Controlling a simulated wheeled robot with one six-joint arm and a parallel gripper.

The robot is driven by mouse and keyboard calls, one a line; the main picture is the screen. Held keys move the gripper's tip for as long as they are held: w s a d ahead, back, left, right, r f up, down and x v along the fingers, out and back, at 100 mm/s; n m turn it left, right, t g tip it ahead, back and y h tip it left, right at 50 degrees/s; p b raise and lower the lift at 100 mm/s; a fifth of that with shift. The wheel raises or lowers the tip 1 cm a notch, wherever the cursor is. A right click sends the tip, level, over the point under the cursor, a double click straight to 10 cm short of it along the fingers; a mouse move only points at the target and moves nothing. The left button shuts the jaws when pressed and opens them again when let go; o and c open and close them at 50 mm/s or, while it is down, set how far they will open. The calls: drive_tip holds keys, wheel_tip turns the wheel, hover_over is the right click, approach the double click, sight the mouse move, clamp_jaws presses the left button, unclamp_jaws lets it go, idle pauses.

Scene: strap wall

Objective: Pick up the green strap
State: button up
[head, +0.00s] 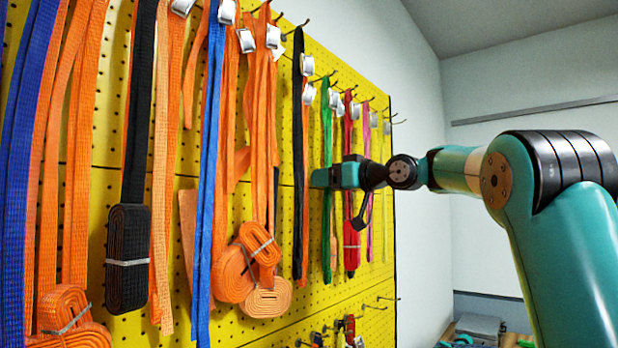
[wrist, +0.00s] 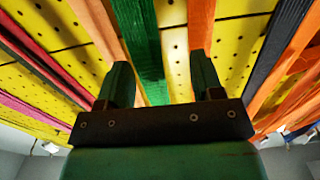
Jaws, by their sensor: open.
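The green strap (head: 327,122) hangs from a hook on the yellow pegboard, toward its right end in the head view. In the wrist view the green strap (wrist: 146,48) runs down between my two fingers, nearer the left finger. My gripper (head: 322,178) is at the strap about midway down and hides part of it in the head view. In the wrist view my gripper (wrist: 161,62) is open, with a gap between the fingers. Whether a finger touches the strap I cannot tell.
Orange straps (wrist: 200,25) hang close on both sides of the green one, partly behind my fingertips. A black strap (head: 298,160) hangs to its left, and a red strap (head: 349,130) to its right. The yellow pegboard (head: 330,295) is close behind. Several metal hooks stick out.

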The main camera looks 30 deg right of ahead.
drive_tip(key=shift+w+d, duration=0.35)
drive_tip(key=shift+w, duration=0.1)
drive_tip(key=shift+w+a, duration=0.15)
drive_tip(key=shift+a, duration=0.25)
drive_tip(key=c, duration=1)
drive_tip(key=shift+r, duration=0.1)
